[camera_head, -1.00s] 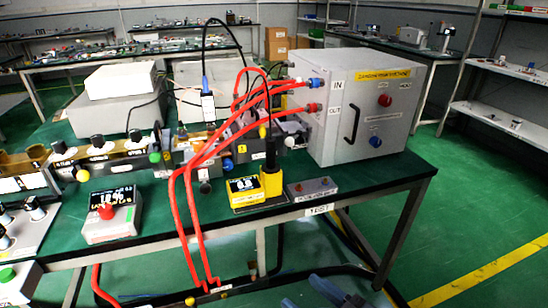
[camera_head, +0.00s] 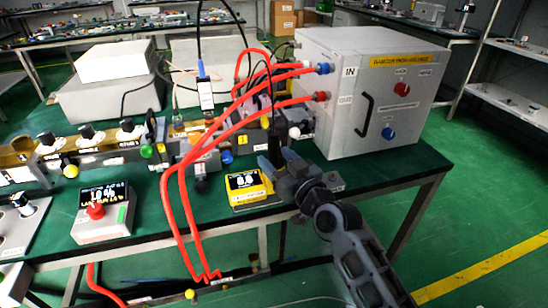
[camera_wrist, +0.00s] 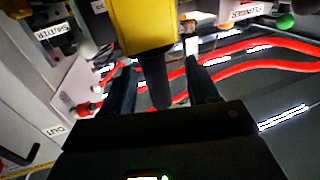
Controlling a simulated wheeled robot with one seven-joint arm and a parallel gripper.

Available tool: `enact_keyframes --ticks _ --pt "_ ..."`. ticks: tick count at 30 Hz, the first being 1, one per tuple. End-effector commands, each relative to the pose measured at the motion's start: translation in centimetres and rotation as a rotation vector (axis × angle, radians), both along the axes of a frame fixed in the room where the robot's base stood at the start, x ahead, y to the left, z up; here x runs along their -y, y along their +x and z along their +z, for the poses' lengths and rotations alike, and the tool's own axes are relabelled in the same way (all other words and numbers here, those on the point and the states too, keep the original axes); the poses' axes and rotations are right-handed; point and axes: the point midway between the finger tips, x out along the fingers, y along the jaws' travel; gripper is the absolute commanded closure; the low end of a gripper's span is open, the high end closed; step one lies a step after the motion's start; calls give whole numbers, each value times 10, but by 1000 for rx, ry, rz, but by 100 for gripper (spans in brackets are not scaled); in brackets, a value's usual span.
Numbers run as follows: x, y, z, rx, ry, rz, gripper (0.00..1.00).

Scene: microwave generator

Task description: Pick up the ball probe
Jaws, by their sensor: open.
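The ball probe is a black tapered handle with a cable at its top. In the head view its upper part (camera_head: 275,138) shows just behind my gripper (camera_head: 277,163), which hides the rest and its yellow holder. In the wrist view the black handle (camera_wrist: 155,80) runs out of the yellow holder (camera_wrist: 145,25) and lies between the two fingers of my gripper (camera_wrist: 162,82). The fingers are open, with dark gaps visible on both sides of the handle. Whether either finger touches it cannot be told.
A yellow meter (camera_head: 247,184) stands left of my gripper. Red hoses (camera_head: 182,215) arch up to the grey microwave box (camera_head: 368,98) behind on the right. A grey unit with a red knob (camera_head: 103,212) sits on the green bench at left.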

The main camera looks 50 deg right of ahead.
Motion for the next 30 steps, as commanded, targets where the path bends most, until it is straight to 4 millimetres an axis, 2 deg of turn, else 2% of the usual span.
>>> enact_keyframes --ticks 7,11,20,30 --pt "19 28 -3 1 1 -2 40" --pt "22 42 -3 1 0 0 40" --pt "23 46 -5 -1 0 0 40" --pt "23 46 -4 0 0 0 72"
